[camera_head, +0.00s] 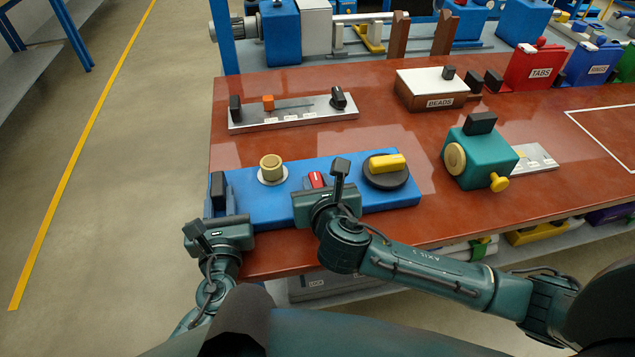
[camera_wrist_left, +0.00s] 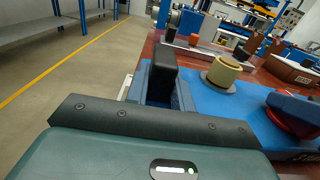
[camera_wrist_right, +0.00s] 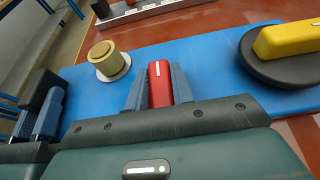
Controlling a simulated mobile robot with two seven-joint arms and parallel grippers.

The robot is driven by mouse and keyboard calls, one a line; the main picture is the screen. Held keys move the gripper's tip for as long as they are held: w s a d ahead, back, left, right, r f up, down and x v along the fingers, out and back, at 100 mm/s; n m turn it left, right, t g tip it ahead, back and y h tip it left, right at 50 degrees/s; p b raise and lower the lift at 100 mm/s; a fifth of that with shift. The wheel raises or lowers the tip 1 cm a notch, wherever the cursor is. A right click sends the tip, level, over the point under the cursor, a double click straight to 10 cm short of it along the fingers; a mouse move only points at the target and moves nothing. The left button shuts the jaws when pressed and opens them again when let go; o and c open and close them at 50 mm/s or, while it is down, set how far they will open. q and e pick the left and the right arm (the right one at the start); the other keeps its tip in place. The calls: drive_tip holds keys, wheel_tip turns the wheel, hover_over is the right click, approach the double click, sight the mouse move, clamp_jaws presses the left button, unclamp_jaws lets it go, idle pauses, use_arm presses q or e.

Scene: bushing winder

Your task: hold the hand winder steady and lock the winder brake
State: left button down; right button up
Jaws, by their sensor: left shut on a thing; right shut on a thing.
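The hand winder is a long blue base (camera_head: 280,208) along the front left edge of the brown table. A black upright grip (camera_head: 217,184) stands at its left end. My left gripper (camera_head: 218,200) is shut on it; in the left wrist view the black grip (camera_wrist_left: 163,75) sits between the fingers. A red brake lever (camera_head: 316,179) with a white mark is mid-base. My right gripper (camera_head: 318,188) is shut on it; in the right wrist view the red lever (camera_wrist_right: 160,84) sits between the fingers. A tan spool (camera_head: 271,166) and a yellow crank handle (camera_head: 386,163) on a black disc flank the lever.
A grey plate with black posts and an orange block (camera_head: 290,112) lies behind the winder. A teal machine (camera_head: 480,158) with a yellow knob stands to the right. A beads box (camera_head: 432,88) and a red tabs bin (camera_head: 535,66) are further back.

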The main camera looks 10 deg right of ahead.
drive_tip(key=shift+c, duration=0.9)
drive_tip(key=shift+m, duration=0.3)
drive_tip(key=m+h, duration=0.2)
drive_tip(key=h, duration=0.1)
drive_tip(key=shift+m+g+h, duration=0.3)
drive_tip(key=shift+g, duration=0.1)
drive_tip(key=m+g+h, duration=0.1)
drive_tip(key=m+h, duration=0.2)
drive_tip(key=shift+m+g+h, duration=0.3)
drive_tip(key=shift+h, duration=0.1)
drive_tip(key=m+g+h, duration=0.5)
drive_tip(key=m, duration=0.1)
drive_tip(key=shift+d+m+g, duration=0.1)
drive_tip(key=shift+m+g, duration=0.2)
drive_tip(key=shift+g, duration=0.1)
drive_tip(key=shift+g, duration=0.3)
drive_tip(key=o, duration=1)
